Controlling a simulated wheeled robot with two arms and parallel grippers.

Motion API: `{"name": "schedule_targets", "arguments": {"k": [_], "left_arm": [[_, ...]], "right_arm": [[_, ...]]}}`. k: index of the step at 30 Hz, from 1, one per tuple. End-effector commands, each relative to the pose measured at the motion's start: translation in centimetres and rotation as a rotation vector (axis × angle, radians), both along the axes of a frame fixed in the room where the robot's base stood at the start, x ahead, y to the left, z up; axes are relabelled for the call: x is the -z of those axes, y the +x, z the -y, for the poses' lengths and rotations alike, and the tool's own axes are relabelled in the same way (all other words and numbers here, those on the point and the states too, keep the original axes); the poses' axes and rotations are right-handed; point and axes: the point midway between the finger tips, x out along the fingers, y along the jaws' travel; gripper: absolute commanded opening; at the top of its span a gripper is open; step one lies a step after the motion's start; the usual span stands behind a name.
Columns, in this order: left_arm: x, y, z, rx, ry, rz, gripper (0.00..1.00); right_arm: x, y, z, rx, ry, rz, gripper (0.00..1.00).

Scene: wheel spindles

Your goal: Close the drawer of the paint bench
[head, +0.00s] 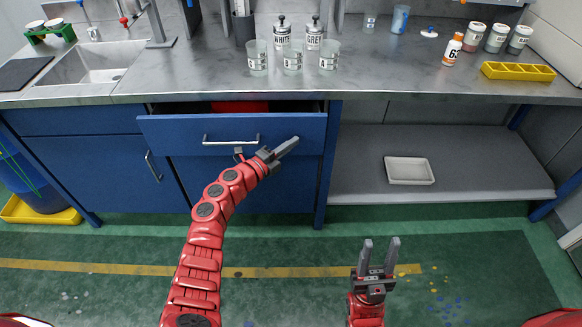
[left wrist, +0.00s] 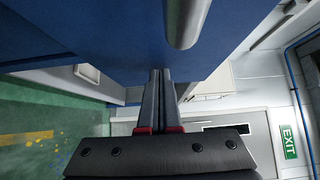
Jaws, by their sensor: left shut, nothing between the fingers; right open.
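The blue drawer (head: 170,133) of the paint bench is partly open under the worktop, with something red (head: 240,106) inside it. It has a silver bar handle (head: 231,142) on its front. My left gripper (head: 292,143) is shut and empty, in front of the drawer front and just right of the handle. In the left wrist view the closed fingers (left wrist: 159,75) point toward the blue drawer front (left wrist: 100,35), with the handle (left wrist: 186,22) close above. Whether the fingertips touch the drawer front I cannot tell. My right gripper (head: 377,250) is open and empty, low over the green floor.
The worktop (head: 200,80) carries measuring cups (head: 292,58), paint cans and a yellow tray (head: 518,71). A lower shelf (head: 460,180) at right holds a white tray (head: 409,170). A cabinet door (head: 110,165) is below left. The floor in front is clear.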

Motion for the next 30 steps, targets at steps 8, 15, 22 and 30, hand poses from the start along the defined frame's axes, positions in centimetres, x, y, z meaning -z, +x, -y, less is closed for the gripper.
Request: {"name": "schedule_targets", "arguments": {"k": [8, 15, 22, 30], "left_arm": [[0.6, 4.0, 0.0, -0.002, -0.002, 0.001, 0.00], [0.5, 6.7, 0.0, -0.001, -0.004, -0.001, 0.00], [0.3, 8.4, -0.1, -0.002, -0.002, -0.001, 0.00], [0.1, 9.1, -0.1, -0.002, 0.000, 0.000, 0.00]], "right_arm": [[4.0, 0.0, 0.0, 0.000, 0.000, 0.000, 0.44], [6.8, 0.0, 0.0, 0.000, 0.000, 0.000, 0.44], [8.4, 0.0, 0.0, 0.000, 0.000, 0.000, 0.44], [9.0, 0.0, 0.0, 0.000, 0.000, 0.000, 0.44]]}}
